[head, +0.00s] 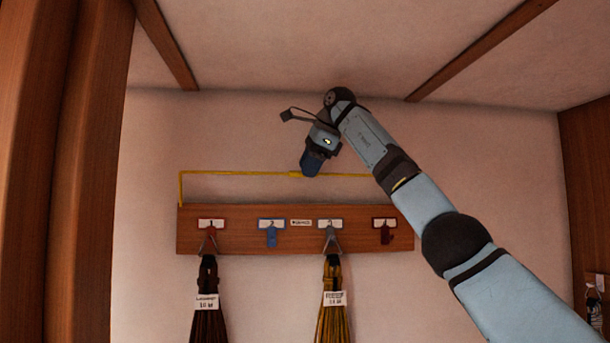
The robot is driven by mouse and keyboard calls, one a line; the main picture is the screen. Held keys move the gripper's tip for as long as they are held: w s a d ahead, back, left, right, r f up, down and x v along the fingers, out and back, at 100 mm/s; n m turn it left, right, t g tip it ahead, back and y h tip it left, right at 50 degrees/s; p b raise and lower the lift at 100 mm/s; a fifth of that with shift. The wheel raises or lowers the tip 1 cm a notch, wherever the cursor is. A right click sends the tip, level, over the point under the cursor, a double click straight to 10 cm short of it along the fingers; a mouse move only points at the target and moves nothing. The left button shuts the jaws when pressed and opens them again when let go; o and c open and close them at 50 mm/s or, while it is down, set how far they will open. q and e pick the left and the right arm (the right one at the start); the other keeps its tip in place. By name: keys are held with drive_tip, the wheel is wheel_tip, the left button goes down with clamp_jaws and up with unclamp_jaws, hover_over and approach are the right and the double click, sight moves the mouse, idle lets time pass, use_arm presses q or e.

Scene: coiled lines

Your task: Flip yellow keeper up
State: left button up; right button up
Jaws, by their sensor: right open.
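The yellow keeper (235,173) is a thin bar along the top of the wooden peg board (290,240). Its left arm rises from the board's upper left end, and the long bar stands level above the board's top edge. A thicker yellow sleeve sits near its middle. My right gripper (311,172) points down at the bar, just right of this sleeve, and hides a short piece of it. It is open; whether it touches the bar I cannot tell. The keeper's right end is hidden behind my right arm. My left gripper is out of view.
A dark brown coil (207,305) and a yellow-brown coil (333,315) hang from hooks on the board. A wooden post (90,170) stands at left.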

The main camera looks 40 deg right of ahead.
drive_tip(key=s+d+r+b, duration=0.2)
drive_tip(key=s+d+b, duration=0.1)
drive_tip(key=s, duration=1)
drive_tip(key=shift+d+b, duration=0.2)
drive_tip(key=shift+b, duration=0.35)
